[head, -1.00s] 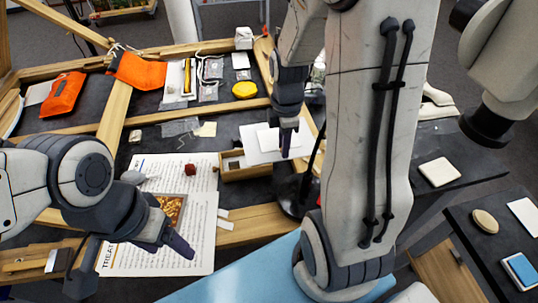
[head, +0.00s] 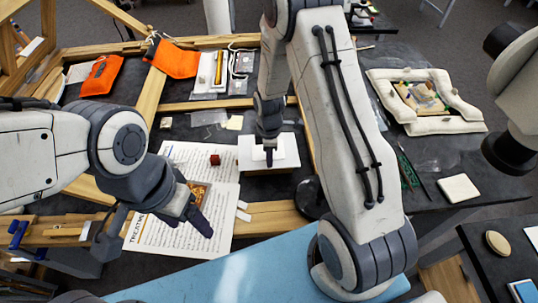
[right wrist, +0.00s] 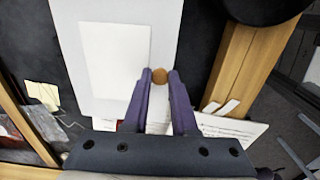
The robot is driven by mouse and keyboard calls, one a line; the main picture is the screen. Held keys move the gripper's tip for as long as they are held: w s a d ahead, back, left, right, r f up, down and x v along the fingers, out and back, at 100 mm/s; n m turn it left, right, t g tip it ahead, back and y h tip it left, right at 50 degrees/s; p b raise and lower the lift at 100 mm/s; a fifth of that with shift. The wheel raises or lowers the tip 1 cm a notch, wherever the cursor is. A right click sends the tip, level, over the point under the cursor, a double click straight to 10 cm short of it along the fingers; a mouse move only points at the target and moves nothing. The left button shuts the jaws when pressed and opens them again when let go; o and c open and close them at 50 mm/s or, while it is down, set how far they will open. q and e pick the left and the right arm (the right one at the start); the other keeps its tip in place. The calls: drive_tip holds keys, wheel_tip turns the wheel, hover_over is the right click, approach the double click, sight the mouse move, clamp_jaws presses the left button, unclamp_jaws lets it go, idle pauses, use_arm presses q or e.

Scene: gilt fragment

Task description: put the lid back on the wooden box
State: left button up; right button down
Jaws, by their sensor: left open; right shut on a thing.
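The lid is a white panel (head: 286,148) with a smaller white rectangle on it and a small round brown knob (right wrist: 160,75). My right gripper (head: 268,157) is shut on the knob from above; it also shows in the right wrist view (right wrist: 159,88). The lid lies over the place of the wooden box and hides nearly all of it. I cannot tell whether the lid rests on the rim or is just above it. My left gripper (head: 192,205) is open and empty, over the printed sheet left of the box.
A gilt fragment (head: 201,193) lies on the printed sheet (head: 160,232) under my left gripper. A small dark red block (head: 215,159) stands left of the lid. Wooden beams (head: 270,218) frame the work area. A padded cushion ring (head: 445,124) lies to the right.

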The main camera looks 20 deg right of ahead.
drive_tip(key=shift+f, duration=0.2)
drive_tip(key=shift+f, duration=0.1)
drive_tip(key=shift+f+b, duration=0.55)
drive_tip(key=shift+f, duration=0.05)
drive_tip(key=c, duration=0.7)
unclamp_jaws()
drive_tip(key=shift+r, duration=0.15)
